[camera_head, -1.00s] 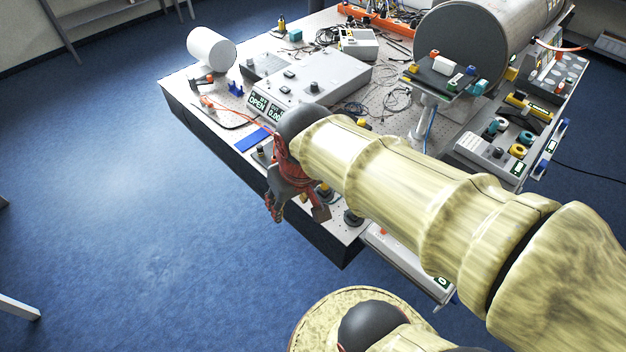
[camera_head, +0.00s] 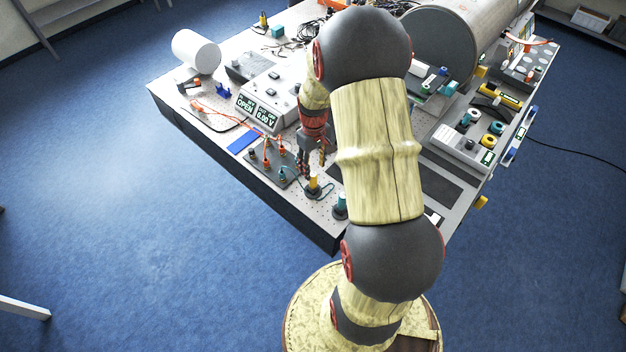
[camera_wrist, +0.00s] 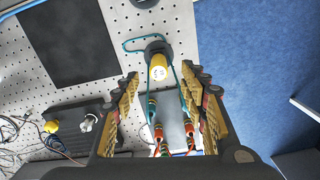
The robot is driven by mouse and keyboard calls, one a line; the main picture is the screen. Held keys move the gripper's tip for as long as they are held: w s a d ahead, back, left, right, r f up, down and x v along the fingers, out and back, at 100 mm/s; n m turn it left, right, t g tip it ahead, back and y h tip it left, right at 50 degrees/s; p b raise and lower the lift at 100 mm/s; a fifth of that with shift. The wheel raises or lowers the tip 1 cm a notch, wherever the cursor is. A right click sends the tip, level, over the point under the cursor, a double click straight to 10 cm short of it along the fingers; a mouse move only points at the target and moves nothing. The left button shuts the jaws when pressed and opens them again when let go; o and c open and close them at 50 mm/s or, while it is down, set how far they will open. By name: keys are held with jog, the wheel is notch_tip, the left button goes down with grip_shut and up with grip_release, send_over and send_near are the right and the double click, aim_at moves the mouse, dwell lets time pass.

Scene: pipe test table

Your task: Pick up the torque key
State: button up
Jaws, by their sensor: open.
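A yellow-capped piece (camera_head: 314,185) stands upright in a dark round base near the table's front corner; I take it for the torque key, though the frames do not name it. A teal cord loops beside it. My gripper (camera_head: 304,166) hangs over the table beside the piece in the head view. Its fingers are spread wide with nothing held in the wrist view (camera_wrist: 163,82). No touch between fingers and piece shows.
A plate with orange and teal plugs (camera_head: 268,163) lies left of my gripper. A teal piece (camera_head: 341,204) on a dark base stands at the front corner. A meter box (camera_head: 265,105) is behind. A dark flat panel (camera_wrist: 66,44) lies on the perforated table.

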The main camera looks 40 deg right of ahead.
aim_at(313, 174)
jog(key=shift+w+d+f+p, duration=0.1)
jog(key=shift+f+p, duration=0.1)
jog(key=shift+f, duration=1.75)
jog(key=shift+w+d+f+p, duration=0.1)
jog(key=shift+f+p, duration=0.05)
jog(key=shift+f, duration=1.75)
jog(key=shift+c, duration=1.4)
jog(key=c, duration=0.8)
grip_shut()
